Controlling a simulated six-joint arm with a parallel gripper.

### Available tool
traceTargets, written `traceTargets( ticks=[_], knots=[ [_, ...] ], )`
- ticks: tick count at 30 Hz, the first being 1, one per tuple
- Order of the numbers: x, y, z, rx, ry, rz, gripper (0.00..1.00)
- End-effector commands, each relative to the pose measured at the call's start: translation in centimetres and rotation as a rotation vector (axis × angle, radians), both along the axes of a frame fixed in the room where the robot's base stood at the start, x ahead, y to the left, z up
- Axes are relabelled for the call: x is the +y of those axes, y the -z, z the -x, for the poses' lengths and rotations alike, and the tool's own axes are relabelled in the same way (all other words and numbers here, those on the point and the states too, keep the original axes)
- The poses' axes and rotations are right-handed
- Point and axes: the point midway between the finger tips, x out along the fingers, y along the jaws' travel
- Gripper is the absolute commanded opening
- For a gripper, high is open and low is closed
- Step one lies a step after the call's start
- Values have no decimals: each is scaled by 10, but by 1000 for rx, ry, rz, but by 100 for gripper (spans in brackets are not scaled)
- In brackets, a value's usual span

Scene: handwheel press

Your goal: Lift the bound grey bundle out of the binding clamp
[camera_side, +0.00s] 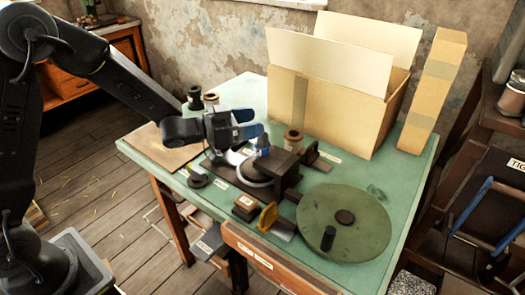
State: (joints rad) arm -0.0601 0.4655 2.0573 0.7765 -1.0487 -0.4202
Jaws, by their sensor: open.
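My gripper (250,131), with blue fingers, is open above the left end of the dark binding clamp (286,167) on the green table. A pale grey, curved bundle (240,158) lies at the clamp, below and beside the fingers. Part of it is hidden by my gripper and by the clamp's dark block. I cannot tell whether the fingers touch the bundle. The handwheel (345,222), a large green disc with a dark knob, stands right of the clamp.
An open cardboard box (325,110) and a tall carton (432,90) stand at the back right. Spools (293,139) stand near the box and at the back left. A brown board (165,148) lies at the left. Small blocks (247,207) sit along the front edge.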

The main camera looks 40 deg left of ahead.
Motion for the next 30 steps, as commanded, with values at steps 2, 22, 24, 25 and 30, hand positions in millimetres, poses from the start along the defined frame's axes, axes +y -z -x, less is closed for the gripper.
traceTargets(
  ticks=[2, 22, 24, 25, 30],
  knots=[
    [0, 17, 0, 7, -1, 0, 61],
    [-23, 56, -34, 0, -3, -3, 61],
    [-26, 57, -39, 1, -3, -2, 61],
    [-27, 57, -40, 1, -3, -2, 61],
    [-27, 56, -42, 1, -5, -2, 61]
  ],
)
